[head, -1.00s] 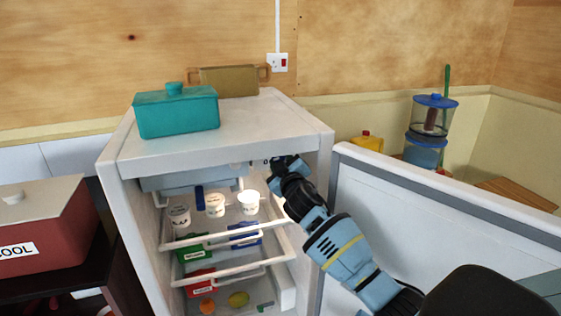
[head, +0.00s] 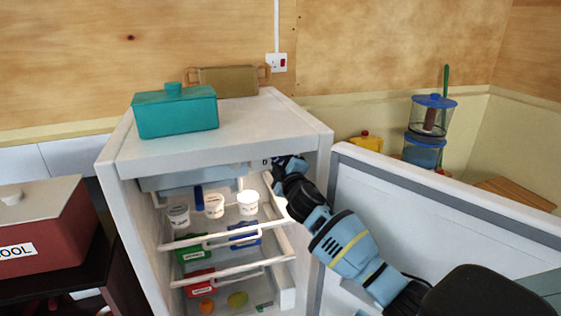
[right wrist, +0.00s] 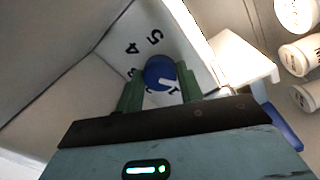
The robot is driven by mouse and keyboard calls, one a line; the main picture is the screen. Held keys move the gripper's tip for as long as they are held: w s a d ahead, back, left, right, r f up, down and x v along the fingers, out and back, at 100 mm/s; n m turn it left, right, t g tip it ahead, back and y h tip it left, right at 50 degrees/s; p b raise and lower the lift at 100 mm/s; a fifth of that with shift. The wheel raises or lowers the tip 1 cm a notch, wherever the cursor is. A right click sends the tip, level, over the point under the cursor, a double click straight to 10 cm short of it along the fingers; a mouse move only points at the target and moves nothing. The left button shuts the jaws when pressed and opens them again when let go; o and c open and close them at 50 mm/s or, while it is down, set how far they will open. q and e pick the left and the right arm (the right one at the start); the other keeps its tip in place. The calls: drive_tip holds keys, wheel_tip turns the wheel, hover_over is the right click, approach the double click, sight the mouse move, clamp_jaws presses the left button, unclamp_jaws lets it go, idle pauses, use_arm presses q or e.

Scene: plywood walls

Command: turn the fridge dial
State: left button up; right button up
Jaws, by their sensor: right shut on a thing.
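The fridge dial (right wrist: 159,72) is a round blue knob with a white pointer mark, set on a pale panel with black numbers in the right wrist view. Its pointer is toward the lower right, near the 1. My right gripper (right wrist: 160,88) has its green fingers on either side of the dial, shut on it. In the head view my right gripper (head: 283,165) reaches into the upper right of the open fridge (head: 225,140), and the dial is hidden behind it. My left gripper is not in view.
The open fridge door (head: 440,220) stands at the right, beside my right arm. White cups (head: 214,205) stand on the upper shelf. A teal box (head: 176,112) sits on the fridge top. A red container (head: 40,230) is at the left.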

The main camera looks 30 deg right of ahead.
drive_tip(key=o, duration=1)
